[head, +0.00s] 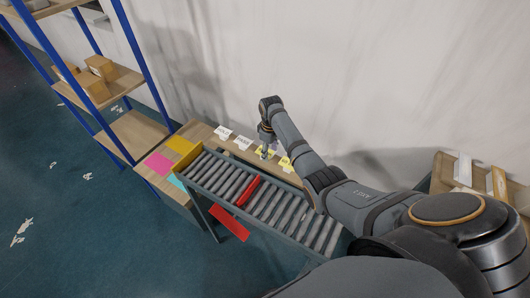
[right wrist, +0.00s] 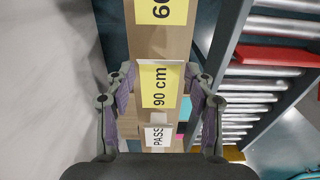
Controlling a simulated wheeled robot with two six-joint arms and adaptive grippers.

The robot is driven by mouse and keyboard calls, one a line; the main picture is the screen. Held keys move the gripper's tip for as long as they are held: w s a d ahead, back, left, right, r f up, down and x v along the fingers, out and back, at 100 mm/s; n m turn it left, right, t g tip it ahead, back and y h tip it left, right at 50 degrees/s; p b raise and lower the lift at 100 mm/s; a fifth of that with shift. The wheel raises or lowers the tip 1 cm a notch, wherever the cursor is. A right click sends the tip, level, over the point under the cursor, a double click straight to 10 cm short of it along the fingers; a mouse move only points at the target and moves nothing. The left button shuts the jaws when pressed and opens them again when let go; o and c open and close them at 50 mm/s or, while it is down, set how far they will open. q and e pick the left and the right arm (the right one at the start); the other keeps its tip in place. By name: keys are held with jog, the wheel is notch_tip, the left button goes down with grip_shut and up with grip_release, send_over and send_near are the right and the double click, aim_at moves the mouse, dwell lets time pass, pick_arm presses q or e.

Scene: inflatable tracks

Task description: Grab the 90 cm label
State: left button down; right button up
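The 90 cm label (right wrist: 158,86) is a yellow card with black text on the wooden ledge, centred in the right wrist view. In the head view it is the yellow card (head: 262,152) under my right gripper (head: 267,148), partly hidden by it. In the right wrist view my right gripper (right wrist: 160,76) is open, with one finger on each side of the card. Small gaps seem to remain between the fingers and the card. Another yellow label, reading 60 (right wrist: 162,10), lies beyond it, and a white PASS label (right wrist: 157,135) is on the near side. My left gripper is not in view.
A roller conveyor (head: 225,181) with a red bar (head: 249,190) runs beside the ledge. White labels (head: 243,142) stand farther along it. A wall (head: 330,80) is close behind. A blue-post shelf (head: 137,135) with boxes stands at left.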

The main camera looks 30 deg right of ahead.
jog(key=c, duration=0.3)
jog(key=shift+r, duration=0.1)
